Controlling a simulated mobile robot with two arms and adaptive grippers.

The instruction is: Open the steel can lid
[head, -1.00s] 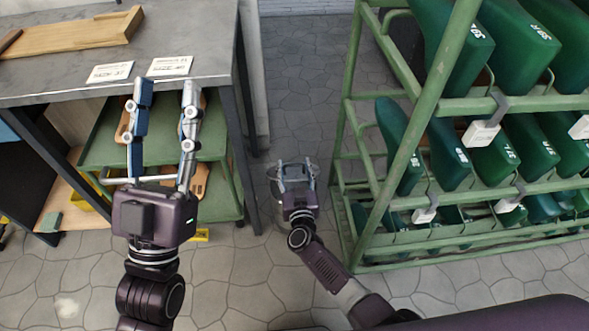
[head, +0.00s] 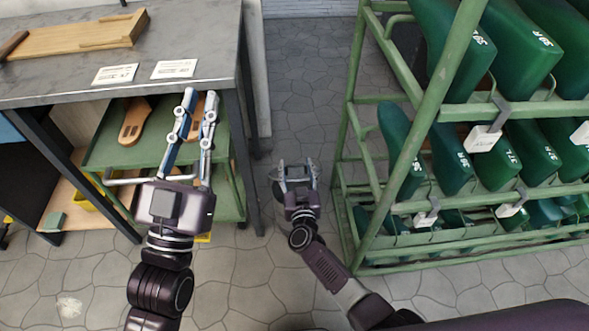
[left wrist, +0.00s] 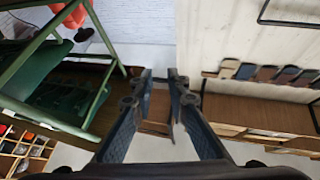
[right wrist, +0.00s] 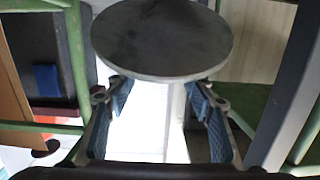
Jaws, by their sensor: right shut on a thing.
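A round, flat grey disc with a dark smudged top, which looks like the steel can lid (right wrist: 160,38), fills the upper middle of the right wrist view. My right gripper (head: 296,172) is low over the floor between the bench and the green rack. Its fingers (right wrist: 158,82) are spread and meet the near edge of the disc, one on each side. In the head view the gripper mostly hides the disc, and I cannot make out the can body. My left gripper (head: 200,96) is at the front of the bench, its fingers apart with nothing between them.
A grey workbench (head: 70,75) with a wooden board (head: 85,32) and two labels is at the left. A green trolley (head: 110,152) stands under it. A green rack (head: 440,105) of green shoe lasts stands at the right. The floor (head: 310,80) between is clear.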

